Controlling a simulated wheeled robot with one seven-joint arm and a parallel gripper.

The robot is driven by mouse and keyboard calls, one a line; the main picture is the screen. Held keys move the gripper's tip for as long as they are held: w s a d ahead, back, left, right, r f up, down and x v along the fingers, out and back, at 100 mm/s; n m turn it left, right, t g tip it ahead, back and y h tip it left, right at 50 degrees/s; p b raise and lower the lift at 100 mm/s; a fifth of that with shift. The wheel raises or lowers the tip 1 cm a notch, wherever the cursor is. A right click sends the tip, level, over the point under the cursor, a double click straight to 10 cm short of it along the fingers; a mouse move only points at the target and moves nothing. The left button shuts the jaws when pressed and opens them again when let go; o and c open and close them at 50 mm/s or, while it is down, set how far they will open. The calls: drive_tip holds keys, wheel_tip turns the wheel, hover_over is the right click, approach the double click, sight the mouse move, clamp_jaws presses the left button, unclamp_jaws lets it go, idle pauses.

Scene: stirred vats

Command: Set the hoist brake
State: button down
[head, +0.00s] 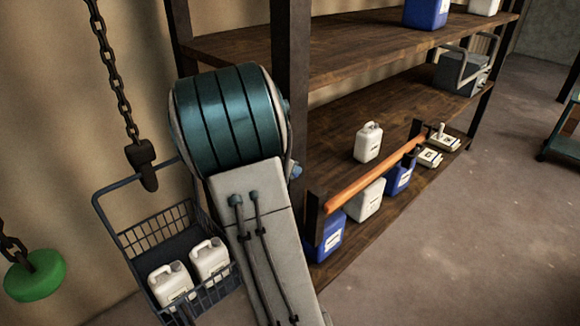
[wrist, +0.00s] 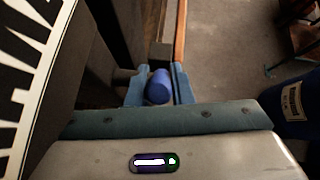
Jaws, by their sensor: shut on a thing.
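In the wrist view my gripper (wrist: 158,97) is shut on a blue rounded grip (wrist: 158,85), with one finger on each side of it. Whether this grip belongs to the hoist brake cannot be told from the picture, and what it is fixed to is mostly hidden. In the head view my arm hides my gripper and the grip. A dark chain (head: 113,70) hangs at the left with a hook (head: 145,165) at the handle of a blue wire basket (head: 185,225). A green disc (head: 35,273) hangs on another chain at the far left.
The basket holds two white canisters (head: 209,259). A wooden shelf rack (head: 335,115) with blue and white canisters stands to the right, with an orange rail (head: 375,172) along its lower shelf. A blue container (wrist: 292,100) is close at the right in the wrist view. Open floor lies right.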

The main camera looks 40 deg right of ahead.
drive_tip(key=shift+r+y, duration=0.1)
drive_tip(key=shift+y, duration=1.4)
drive_tip(key=c, duration=1.3)
unclamp_jaws()
drive_tip(key=b+v, duration=0.2)
drive_tip(key=v, duration=1.1)
drive_tip(key=shift+w+a+r, duration=0.15)
drive_tip(key=shift+a+r, duration=0.05)
drive_tip(key=shift+r, duration=0.1)
